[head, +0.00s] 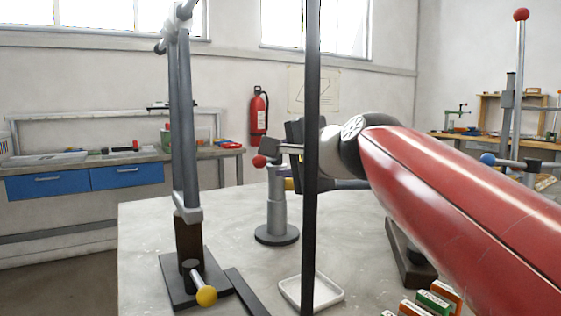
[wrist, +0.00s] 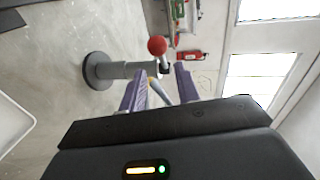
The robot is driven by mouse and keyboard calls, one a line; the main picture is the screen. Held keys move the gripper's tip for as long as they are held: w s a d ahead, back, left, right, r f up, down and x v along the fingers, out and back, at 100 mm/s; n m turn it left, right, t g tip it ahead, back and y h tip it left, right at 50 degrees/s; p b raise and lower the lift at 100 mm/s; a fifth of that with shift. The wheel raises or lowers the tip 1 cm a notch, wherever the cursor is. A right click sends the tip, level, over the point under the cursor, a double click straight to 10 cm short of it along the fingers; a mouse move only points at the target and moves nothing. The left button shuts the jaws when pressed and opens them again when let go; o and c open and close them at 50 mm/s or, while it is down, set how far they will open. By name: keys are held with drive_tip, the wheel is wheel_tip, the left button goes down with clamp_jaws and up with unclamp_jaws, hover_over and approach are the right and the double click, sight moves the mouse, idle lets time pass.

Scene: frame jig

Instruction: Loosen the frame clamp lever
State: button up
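A short lever with a red ball knob (head: 260,161) tops a grey post (head: 277,205) on a round dark base. My gripper (head: 275,149) is at the top of this post, close to the red knob. The wrist view shows my gripper (wrist: 158,78) with its two purple fingers apart, and the red knob (wrist: 157,46) just beyond the fingertips. A yellow-knobbed lever (head: 206,295) sits low on the left stand. I cannot tell for sure which lever is the frame clamp's.
A dark upright bar (head: 312,200) stands in front of my gripper in the head view. A tall grey column (head: 184,120) rises at left. A white tray (head: 288,291) and several labelled blocks (head: 432,302) lie at the front. A blue-knobbed lever (head: 488,159) is at right.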

drive_tip(key=shift+c, duration=0.4)
drive_tip(key=shift+w+f, duration=0.2)
drive_tip(key=shift+f, duration=0.1)
drive_tip(key=shift+c, duration=1.2)
drive_tip(key=f+m+g, duration=0.1)
drive_tip(key=w+d+f+m, duration=0.1)
drive_tip(key=f+g+y, duration=0.1)
drive_tip(key=f, duration=0.1)
drive_tip(key=shift+w+d+f+m+g, duration=0.1)
drive_tip(key=shift+w+d+m+g, duration=0.05)
drive_tip(key=shift+w+m+g, duration=0.2)
clamp_jaws()
drive_tip(key=d+m+g+y+b, duration=0.1)
drive_tip(key=d+m+g+y, duration=0.55)
drive_tip(key=d+y, duration=0.4)
drive_tip(key=p+x, duration=0.1)
drive_tip(key=x, duration=1.2)
drive_tip(key=shift+w+m, duration=0.3)
